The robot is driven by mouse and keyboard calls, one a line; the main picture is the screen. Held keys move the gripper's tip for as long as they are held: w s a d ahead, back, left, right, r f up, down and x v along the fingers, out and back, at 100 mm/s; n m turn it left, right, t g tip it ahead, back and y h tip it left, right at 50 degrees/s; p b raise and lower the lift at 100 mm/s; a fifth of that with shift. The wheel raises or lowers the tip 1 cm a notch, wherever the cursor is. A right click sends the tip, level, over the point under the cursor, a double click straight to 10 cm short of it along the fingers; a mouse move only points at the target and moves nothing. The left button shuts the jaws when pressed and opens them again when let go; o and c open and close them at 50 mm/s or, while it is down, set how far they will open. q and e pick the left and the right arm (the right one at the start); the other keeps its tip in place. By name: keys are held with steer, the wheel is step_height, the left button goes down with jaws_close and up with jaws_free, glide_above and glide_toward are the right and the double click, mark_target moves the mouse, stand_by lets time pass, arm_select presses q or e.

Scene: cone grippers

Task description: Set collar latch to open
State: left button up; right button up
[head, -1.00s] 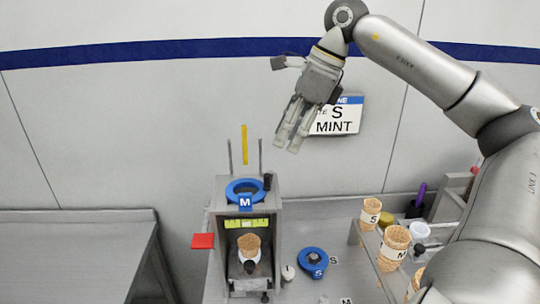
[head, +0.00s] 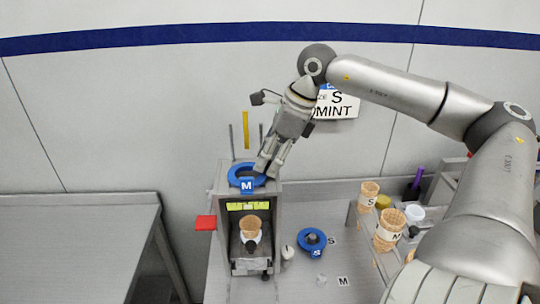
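A blue ring collar marked M (head: 241,176) sits on top of the grey box-shaped machine (head: 222,182). My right gripper (head: 267,170) points down at the right edge of this collar. Its two fingers look a little apart, with nothing seen between them. A small black knob at the collar's right, likely the latch, is now hidden behind the fingers, so I cannot tell its position or whether they touch it. My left gripper is not in view.
A cone (head: 251,224) stands inside the machine. A red tab (head: 206,223) sticks out on its left. A second blue collar (head: 312,240) lies on the table to the right. A rack holds cones (head: 389,226). The left table (head: 75,240) is bare.

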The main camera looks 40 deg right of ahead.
jaws_close()
